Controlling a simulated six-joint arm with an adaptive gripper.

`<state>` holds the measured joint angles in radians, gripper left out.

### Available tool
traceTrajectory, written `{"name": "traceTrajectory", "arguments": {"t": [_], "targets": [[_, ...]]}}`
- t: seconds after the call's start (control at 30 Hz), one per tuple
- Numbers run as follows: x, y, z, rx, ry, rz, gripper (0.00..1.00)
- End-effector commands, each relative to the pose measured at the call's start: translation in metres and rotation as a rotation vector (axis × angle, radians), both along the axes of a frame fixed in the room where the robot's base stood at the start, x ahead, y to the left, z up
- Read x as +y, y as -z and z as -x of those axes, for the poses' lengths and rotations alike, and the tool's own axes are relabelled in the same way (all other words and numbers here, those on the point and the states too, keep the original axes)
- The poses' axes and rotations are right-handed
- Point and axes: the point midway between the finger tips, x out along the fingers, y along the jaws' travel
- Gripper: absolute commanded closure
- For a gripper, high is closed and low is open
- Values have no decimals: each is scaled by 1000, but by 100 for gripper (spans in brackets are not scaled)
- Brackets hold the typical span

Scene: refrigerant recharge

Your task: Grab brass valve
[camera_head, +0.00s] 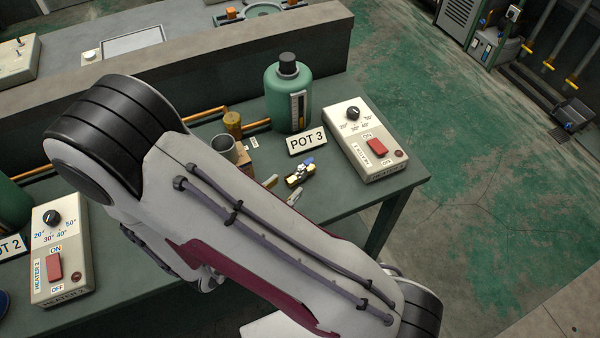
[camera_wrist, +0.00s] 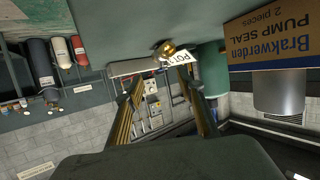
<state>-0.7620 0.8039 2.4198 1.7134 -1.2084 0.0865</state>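A small brass valve (camera_head: 300,173) with a blue and white part lies on the green-grey table, in front of the POT 3 sign (camera_head: 306,142). In the wrist view, which is upside down, a brass-coloured piece (camera_wrist: 166,49), probably this valve, shows beside the sign. My gripper (camera_wrist: 161,80) is open, its two fingers well apart with nothing between them. The brass piece appears beyond the fingertips, roughly in line with the gap. In the head view my arm hides the gripper.
A green pot (camera_head: 289,97) and a heater box (camera_head: 365,140) stand behind and right of the valve. A cardboard box (camera_wrist: 268,38) and grey can (camera_head: 223,147) stand left of it. A brass cylinder (camera_head: 233,124) is behind. A small pale item (camera_head: 294,196) lies in front.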

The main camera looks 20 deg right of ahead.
Motion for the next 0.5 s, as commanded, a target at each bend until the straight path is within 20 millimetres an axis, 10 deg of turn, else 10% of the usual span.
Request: {"name": "traceTrajectory", "arguments": {"t": [0.5], "targets": [[-18, 8, -13, 1, 0, -1, 62]]}}
